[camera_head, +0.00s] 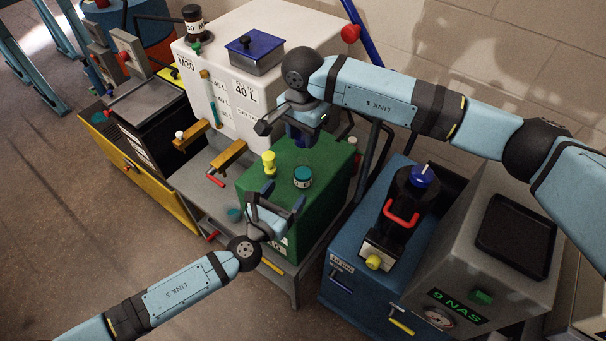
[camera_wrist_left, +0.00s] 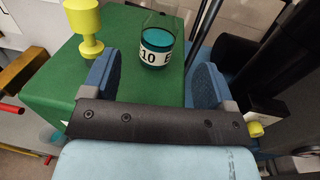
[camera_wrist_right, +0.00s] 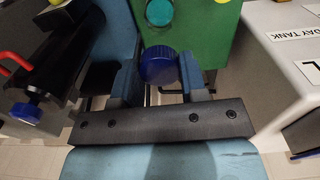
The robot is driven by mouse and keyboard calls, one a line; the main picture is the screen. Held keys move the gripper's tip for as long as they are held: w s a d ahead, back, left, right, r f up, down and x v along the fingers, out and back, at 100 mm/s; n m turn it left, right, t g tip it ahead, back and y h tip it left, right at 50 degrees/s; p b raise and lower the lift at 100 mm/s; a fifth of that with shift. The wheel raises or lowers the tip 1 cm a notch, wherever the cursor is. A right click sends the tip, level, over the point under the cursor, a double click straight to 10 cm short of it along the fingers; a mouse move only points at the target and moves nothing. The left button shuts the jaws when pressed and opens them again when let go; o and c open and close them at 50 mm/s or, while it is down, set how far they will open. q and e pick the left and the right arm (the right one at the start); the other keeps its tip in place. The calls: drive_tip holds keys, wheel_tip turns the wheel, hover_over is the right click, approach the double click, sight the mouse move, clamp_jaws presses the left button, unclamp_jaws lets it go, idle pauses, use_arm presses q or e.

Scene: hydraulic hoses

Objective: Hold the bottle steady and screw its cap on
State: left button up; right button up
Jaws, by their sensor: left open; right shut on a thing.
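The bottle (camera_head: 303,176) is a small clear one with teal fluid and a white label, standing upright and open on a green cabinet (camera_head: 262,205). It also shows in the left wrist view (camera_wrist_left: 156,48) and at the top of the right wrist view (camera_wrist_right: 159,12). My left gripper (camera_head: 283,199) is open, its fingers (camera_wrist_left: 157,75) spread on the near side of the bottle, apart from it. My right gripper (camera_head: 297,125) is shut on the dark blue cap (camera_wrist_right: 159,65), held between its fingertips above and behind the bottle. In the head view the gripper partly hides the cap.
A yellow fitting (camera_head: 269,163) stands on the cabinet left of the bottle. A white tank (camera_head: 225,95) stands behind. A blue cabinet with a black pump (camera_head: 405,205) and a grey unit (camera_head: 500,235) are to the right.

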sight(298, 176)
use_arm(q)
drive_tip(key=x, duration=0.9)
drive_tip(key=c, duration=1.4)
drive_tip(key=shift+o, duration=0.2)
use_arm(e)
drive_tip(key=shift+f, duration=2.5)
drive_tip(key=shift+f, duration=0.9)
drive_tip(key=shift+f, duration=0.45)
